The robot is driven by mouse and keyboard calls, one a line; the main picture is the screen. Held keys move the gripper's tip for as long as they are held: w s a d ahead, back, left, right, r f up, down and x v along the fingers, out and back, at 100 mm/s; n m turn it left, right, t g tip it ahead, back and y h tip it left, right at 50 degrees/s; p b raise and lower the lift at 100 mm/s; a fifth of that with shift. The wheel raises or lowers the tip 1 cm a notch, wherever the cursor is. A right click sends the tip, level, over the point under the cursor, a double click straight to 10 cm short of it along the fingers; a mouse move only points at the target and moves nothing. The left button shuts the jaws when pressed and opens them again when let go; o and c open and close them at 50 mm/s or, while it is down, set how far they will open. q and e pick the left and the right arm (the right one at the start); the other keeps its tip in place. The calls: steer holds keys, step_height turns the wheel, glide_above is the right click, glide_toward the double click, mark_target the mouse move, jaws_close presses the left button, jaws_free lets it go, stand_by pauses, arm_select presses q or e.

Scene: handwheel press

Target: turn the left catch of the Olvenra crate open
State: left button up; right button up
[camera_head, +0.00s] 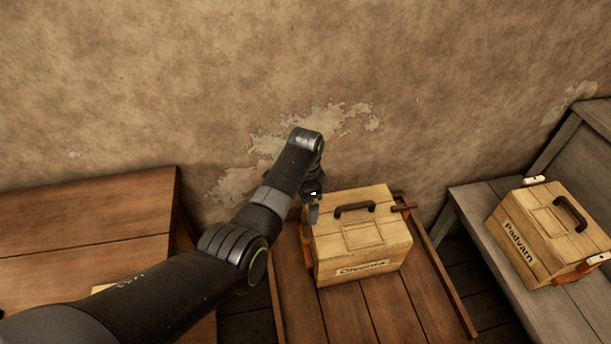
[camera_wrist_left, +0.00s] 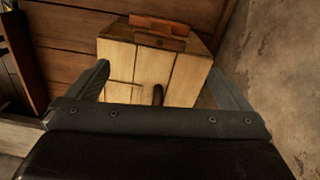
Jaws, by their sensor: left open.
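The Olvenra crate (camera_head: 390,250) is a pale wooden box with a dark top handle, standing on a brown table. Its name label (camera_head: 362,268) faces the front. Its left catch (camera_head: 306,245) is an orange-brown piece on the left side, partly hidden by my gripper in the head view. In the left wrist view, the catch (camera_wrist_left: 160,24) lies across the crate's far edge, beyond my fingertips. My left gripper (camera_head: 314,212) is over the crate's left edge. My right gripper is not in view.
A brown catch bar (camera_head: 402,207) sticks out at the crate's right side. The Padvarn crate (camera_head: 540,235) stands on a grey bench (camera_head: 480,205) to the right. Another wooden table (camera_head: 90,215) is at the left. A plastered wall (camera_head: 200,80) rises behind.

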arm_select(q)
step_height(320, 180, up, 7)
steer(key=shift+r, duration=0.15)
stand_by(0.6)
